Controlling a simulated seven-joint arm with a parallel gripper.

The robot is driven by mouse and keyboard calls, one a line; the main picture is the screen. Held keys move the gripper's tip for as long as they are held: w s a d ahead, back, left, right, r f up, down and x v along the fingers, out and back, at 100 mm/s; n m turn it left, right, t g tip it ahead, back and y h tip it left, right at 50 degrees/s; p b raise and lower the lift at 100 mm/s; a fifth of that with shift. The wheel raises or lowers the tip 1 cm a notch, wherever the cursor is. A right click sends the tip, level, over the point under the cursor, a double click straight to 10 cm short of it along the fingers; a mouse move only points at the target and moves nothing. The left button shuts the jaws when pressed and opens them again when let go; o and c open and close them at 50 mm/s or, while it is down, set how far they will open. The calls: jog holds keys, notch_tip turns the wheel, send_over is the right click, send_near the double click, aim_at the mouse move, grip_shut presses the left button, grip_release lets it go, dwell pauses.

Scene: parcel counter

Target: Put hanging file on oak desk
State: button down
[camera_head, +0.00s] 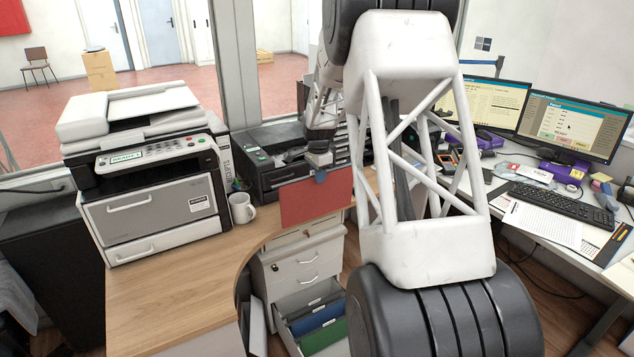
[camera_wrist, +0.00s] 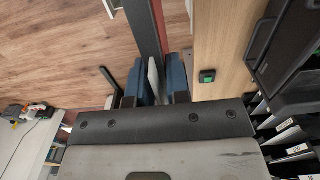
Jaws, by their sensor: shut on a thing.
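The red hanging file (camera_head: 316,200) hangs upright in my gripper (camera_head: 320,174), above an open drawer and beside the curved edge of the oak desk (camera_head: 180,290). My gripper is shut on the file's top edge. In the wrist view, the blue finger pads of my gripper (camera_wrist: 157,88) close around the file's upper part, and a strip of the red file (camera_wrist: 178,32) shows beyond them. The oak desk (camera_wrist: 222,50) lies just right of the file there. In the head view, my arm hides part of the scene right of the file.
A large printer (camera_head: 150,175), a white mug (camera_head: 241,208) and a black device (camera_head: 285,160) occupy the desk's back. Its front is clear. The open drawer (camera_head: 292,335) below holds blue and green files. A white desk with monitors (camera_head: 570,127) stands right.

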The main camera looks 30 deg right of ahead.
jog(key=w+d, duration=0.2)
jog(key=w, duration=0.5)
jog(key=w+d+f, duration=0.1)
jog(key=w+d, duration=0.2)
jog(key=w, duration=0.4)
jog(key=shift+w+d+f, duration=0.25)
jog(key=shift+d, duration=0.1)
jog(key=shift+f, duration=1.75)
jog(key=shift+f, duration=0.1)
jog(key=c, duration=1.1)
grip_release()
notch_tip(320, 180, up, 12)
